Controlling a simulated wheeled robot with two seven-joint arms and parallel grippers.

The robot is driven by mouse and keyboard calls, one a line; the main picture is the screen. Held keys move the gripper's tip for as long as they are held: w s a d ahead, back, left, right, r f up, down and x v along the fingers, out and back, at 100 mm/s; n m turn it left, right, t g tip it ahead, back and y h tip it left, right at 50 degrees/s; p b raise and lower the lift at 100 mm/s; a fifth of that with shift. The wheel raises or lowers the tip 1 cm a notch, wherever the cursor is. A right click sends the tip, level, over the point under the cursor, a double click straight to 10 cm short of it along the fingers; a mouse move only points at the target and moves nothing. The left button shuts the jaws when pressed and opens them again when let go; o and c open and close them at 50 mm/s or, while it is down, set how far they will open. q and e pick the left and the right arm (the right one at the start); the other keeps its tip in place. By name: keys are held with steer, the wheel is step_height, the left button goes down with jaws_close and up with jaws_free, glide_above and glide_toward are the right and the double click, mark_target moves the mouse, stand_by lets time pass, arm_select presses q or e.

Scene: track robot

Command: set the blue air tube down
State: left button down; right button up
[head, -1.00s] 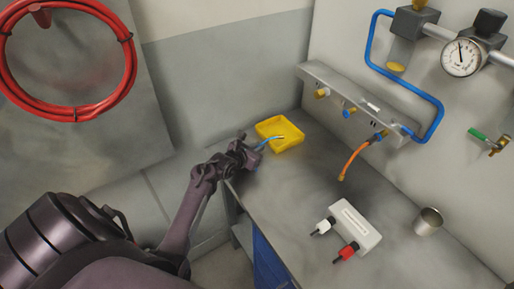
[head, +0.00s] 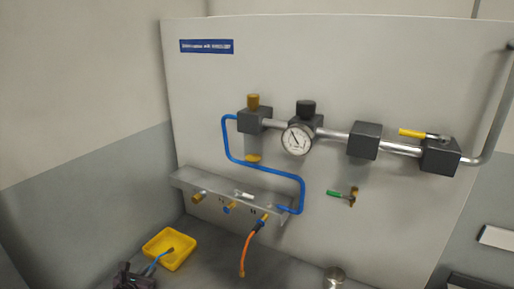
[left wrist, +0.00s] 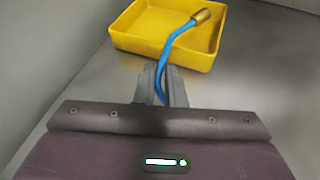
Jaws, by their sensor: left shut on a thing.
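My left gripper (left wrist: 163,88) is shut on the blue air tube (left wrist: 170,48), a short blue hose with a brass end fitting. In the left wrist view the tube rises from between the fingers and its brass end is over the yellow tray (left wrist: 125,40). I cannot tell whether the tube touches the tray. In the head view the left gripper (head: 135,276) is at the bottom edge, just left of and in front of the yellow tray (head: 150,247), with the blue tube (head: 157,260) reaching toward it. My right gripper is not in view.
A metal manifold (head: 215,196) with several ports is on the wall panel behind the bench. An orange hose (head: 247,249) hangs from it. A metal cup (head: 334,277) stands at the lower right. Bare grey bench (head: 215,265) lies right of the tray.

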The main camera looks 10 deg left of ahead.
arm_select(q)
steer(key=w+d+r+n+y+b, duration=0.1)
steer(key=w+d+r+b, duration=0.2)
steer(key=r, duration=0.6)
steer(key=s+d+r+b, duration=0.3)
steer(key=d+r, duration=0.6)
steer(key=r, duration=0.3)
steer(key=s+d+r+h+b, duration=0.1)
steer(key=s+d+r, duration=0.1)
steer(key=s+d, duration=0.25)
steer(key=s+d+r+b, duration=0.1)
steer(key=s+d+r, duration=0.2)
steer(key=s+d, duration=0.15)
steer(key=s+f, duration=0.3)
steer(key=f, duration=0.3)
steer(key=s+f, duration=0.3)
steer(key=f, duration=0.4)
steer(key=w+r+m, duration=0.1)
steer(key=w+r, duration=0.5)
steer(key=r, duration=0.6)
steer(key=shift+w+d+r, duration=0.25)
steer(key=shift+w, duration=0.05)
